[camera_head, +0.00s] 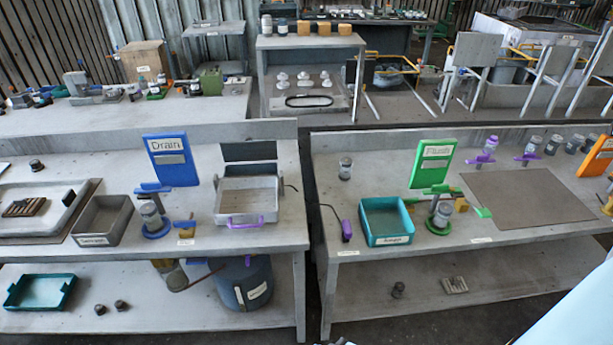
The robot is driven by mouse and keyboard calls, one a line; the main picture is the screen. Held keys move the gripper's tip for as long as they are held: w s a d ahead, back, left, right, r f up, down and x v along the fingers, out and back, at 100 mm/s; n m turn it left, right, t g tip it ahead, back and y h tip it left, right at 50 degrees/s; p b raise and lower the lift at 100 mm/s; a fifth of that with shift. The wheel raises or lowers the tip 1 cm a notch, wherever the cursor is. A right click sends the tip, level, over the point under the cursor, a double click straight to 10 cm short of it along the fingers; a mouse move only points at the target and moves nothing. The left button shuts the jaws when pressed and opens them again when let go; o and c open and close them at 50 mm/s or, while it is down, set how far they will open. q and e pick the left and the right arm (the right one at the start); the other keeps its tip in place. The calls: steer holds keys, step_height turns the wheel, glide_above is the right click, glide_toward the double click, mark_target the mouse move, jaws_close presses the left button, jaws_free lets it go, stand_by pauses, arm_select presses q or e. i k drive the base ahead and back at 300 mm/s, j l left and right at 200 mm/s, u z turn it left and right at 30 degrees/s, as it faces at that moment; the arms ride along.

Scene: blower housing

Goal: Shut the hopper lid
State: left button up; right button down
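I cannot make out with certainty which thing is the hopper or its lid; no label that I can read says hopper. A blue-grey round bin (247,284) with a white label stands on the lower shelf of the left bench; the bench top hides its upper part. A grey open-topped box (247,201) with a purple front handle (245,222) sits on the left bench. Neither of my grippers shows in the head view.
The left bench holds a grey tray (103,221) and a blue "Drain" sign (171,160). The right bench (480,252) holds a teal tray (387,222), a green sign (433,164) and a bare brown mat (527,196). A narrow gap separates the benches.

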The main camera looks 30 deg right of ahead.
mark_target(250, 149)
steer(key=z, duration=0.6)
steer(key=i+u, duration=0.35)
steer(key=i+l+u, duration=0.15)
steer(key=i+u, duration=0.25)
steer(key=i, duration=0.1)
